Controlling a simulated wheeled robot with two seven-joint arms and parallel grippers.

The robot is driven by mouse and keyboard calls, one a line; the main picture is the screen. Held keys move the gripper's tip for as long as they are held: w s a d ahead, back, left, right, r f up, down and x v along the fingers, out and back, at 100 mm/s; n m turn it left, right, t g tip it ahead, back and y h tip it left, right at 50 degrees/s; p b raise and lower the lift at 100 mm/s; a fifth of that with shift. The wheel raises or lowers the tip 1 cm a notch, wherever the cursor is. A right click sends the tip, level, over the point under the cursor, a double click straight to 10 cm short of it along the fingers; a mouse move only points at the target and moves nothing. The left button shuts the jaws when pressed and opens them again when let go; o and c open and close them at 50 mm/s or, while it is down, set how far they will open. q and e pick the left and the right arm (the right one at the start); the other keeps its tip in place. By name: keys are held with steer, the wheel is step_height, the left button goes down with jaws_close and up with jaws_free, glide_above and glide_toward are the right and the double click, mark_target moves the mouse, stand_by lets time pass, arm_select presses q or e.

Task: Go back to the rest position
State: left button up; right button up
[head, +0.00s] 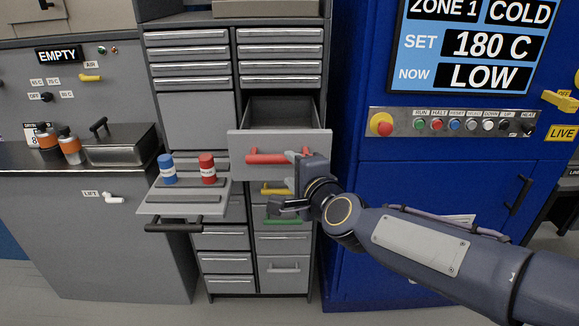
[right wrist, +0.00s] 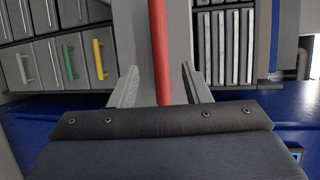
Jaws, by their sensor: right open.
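My right gripper (head: 289,169) is open in front of the pulled-out drawer (head: 318,146) with the red handle (head: 262,158). In the right wrist view, the two fingers of my right gripper (right wrist: 159,70) stand apart on either side of the red handle (right wrist: 159,40), with gaps between. I cannot tell how deep the handle sits between them. The part of the drawer's inside that shows looks empty. My left gripper is not in view.
A pulled-out shelf (head: 155,207) left of the drawer holds a blue drum (head: 167,170) and a red drum (head: 207,170). Yellow (head: 275,190) and green-handled drawers lie below my gripper. A blue control cabinet (head: 375,185) stands close on the right, behind my arm.

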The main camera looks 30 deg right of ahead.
stand_by(0.4)
steer(key=s+a+f+n+g+y, duration=0.3)
steer(key=s+a+f+n+g, duration=0.2)
steer(key=s+f+n, duration=0.2)
steer(key=s+a+f+n+g+y, duration=0.3)
steer(key=s+a+f+n+g, duration=0.2)
steer(key=s+f+n, duration=0.3)
steer(key=s+n, duration=0.4)
steer(key=s, duration=0.1)
steer(key=shift+s+a+f, duration=0.15)
steer(key=shift+s+f, duration=0.05)
steer(key=shift+s, duration=0.2)
